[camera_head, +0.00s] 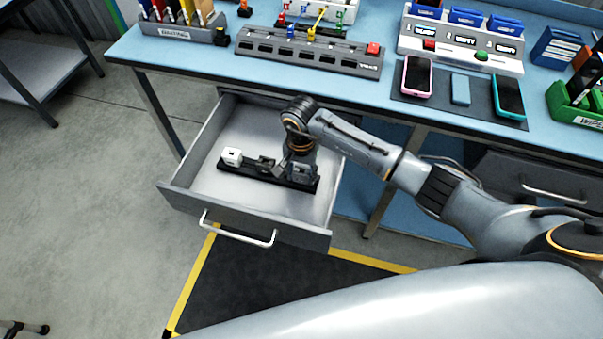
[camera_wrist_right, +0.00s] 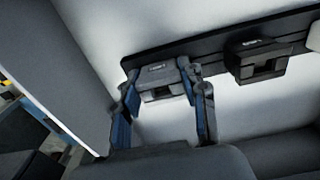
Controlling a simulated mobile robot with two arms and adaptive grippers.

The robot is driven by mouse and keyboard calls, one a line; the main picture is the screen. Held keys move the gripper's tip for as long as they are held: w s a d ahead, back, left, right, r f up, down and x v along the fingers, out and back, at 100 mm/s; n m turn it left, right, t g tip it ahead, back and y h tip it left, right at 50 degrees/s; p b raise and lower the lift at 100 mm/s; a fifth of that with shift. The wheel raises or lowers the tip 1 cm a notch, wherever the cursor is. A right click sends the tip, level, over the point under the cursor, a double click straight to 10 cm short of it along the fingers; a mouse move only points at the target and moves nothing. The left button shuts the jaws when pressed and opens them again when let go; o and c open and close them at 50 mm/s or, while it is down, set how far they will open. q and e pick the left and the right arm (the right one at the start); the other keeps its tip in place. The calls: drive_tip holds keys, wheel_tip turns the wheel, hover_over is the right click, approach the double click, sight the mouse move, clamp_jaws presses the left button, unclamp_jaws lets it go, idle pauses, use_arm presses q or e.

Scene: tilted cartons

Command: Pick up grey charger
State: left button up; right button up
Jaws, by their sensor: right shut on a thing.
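The grey charger (camera_head: 304,172) is at the right end of a black strip (camera_head: 236,175) inside the open drawer. In the right wrist view the grey charger (camera_wrist_right: 160,76) sits between the two fingers of my right gripper (camera_wrist_right: 158,84), which is shut on it. In the head view my right gripper (camera_head: 299,163) points down into the drawer, partly hidden by its own arm. The charger is still at the strip; I cannot tell whether it is lifted at all. My left gripper is not in view.
A black charger (camera_head: 265,165) and a white charger (camera_head: 232,156) share the strip. The drawer (camera_head: 200,192) has low walls around the strip. The blue workbench (camera_head: 205,62) above holds phones, racks and bins. The drawer floor in front of the strip is clear.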

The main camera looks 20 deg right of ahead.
sight(301, 174)
drive_tip(key=shift+r, duration=0.55)
wheel_tip(301, 174, up, 2)
drive_tip(key=shift+r, duration=0.15)
drive_tip(key=s+a+r+b, duration=0.1)
drive_tip(key=s+a+r, duration=0.1)
drive_tip(key=s+r, duration=0.3)
drive_tip(key=s+a+r+b, duration=0.2)
drive_tip(key=s+r, duration=0.2)
drive_tip(key=s, duration=0.4)
drive_tip(key=shift+s+a+r, duration=0.15)
drive_tip(key=shift+a+r, duration=0.15)
drive_tip(key=shift+r, duration=0.05)
drive_tip(key=shift+r, duration=0.8)
wheel_tip(301, 174, up, 3)
drive_tip(key=shift+f+p, duration=0.15)
drive_tip(key=shift+p, duration=0.35)
